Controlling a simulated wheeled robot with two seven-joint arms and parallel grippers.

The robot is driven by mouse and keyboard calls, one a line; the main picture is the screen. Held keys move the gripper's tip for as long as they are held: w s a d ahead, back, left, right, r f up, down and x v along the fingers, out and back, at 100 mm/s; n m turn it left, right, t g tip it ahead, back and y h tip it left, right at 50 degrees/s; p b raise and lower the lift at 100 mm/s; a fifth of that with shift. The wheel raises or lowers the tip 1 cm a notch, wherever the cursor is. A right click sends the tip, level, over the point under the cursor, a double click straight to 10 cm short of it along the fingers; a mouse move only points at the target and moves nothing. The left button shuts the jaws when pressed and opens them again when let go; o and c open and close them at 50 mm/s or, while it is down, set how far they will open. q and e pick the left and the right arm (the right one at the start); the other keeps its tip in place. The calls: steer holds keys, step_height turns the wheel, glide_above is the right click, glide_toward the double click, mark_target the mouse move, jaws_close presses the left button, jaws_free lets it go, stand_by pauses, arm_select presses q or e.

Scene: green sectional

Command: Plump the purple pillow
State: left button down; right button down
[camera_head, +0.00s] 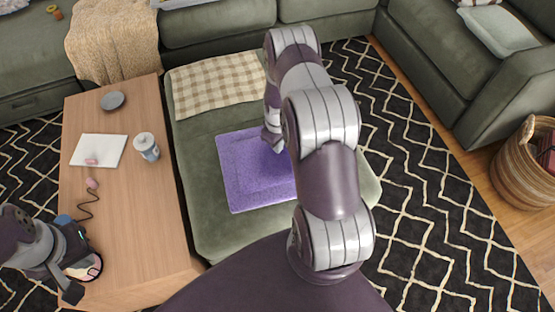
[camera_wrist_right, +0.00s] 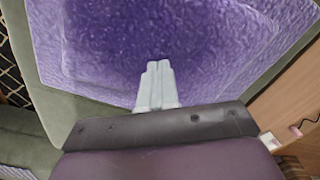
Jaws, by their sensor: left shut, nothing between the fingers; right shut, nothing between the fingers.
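The purple pillow (camera_head: 247,179) lies flat on the green chaise seat in the middle of the head view. My right arm covers its right side. The pillow also fills the upper part of the right wrist view (camera_wrist_right: 105,50). My right gripper (camera_head: 272,143) is over the pillow's upper right part, and its fingers are closed with nothing between them. In the wrist view its fingertips (camera_wrist_right: 158,66) point at the pillow; I cannot tell whether they touch it. My left gripper (camera_head: 72,262) is shut and empty at the lower left, over the near end of the wooden table.
The wooden table (camera_head: 150,225) on the left holds a cup (camera_head: 146,147), a white book (camera_head: 98,151), a grey dish (camera_head: 112,100) and a corded pink item (camera_head: 92,184). A wicker basket (camera_head: 515,165) stands far right.

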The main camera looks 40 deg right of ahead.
steer(key=shift+f, duration=0.2)
stand_by(0.4)
steer(key=shift+f+b, duration=0.75)
steer(key=shift+r, duration=0.1)
steer(key=shift+s, duration=0.1)
stand_by(0.4)
steer(key=shift+r+p, duration=0.75)
steer(key=shift+p, duration=0.05)
steer(key=shift+f, duration=0.15)
steer(key=shift+f+b, duration=0.6)
steer(key=shift+b, duration=0.05)
steer(key=shift+f, duration=0.1)
stand_by(0.4)
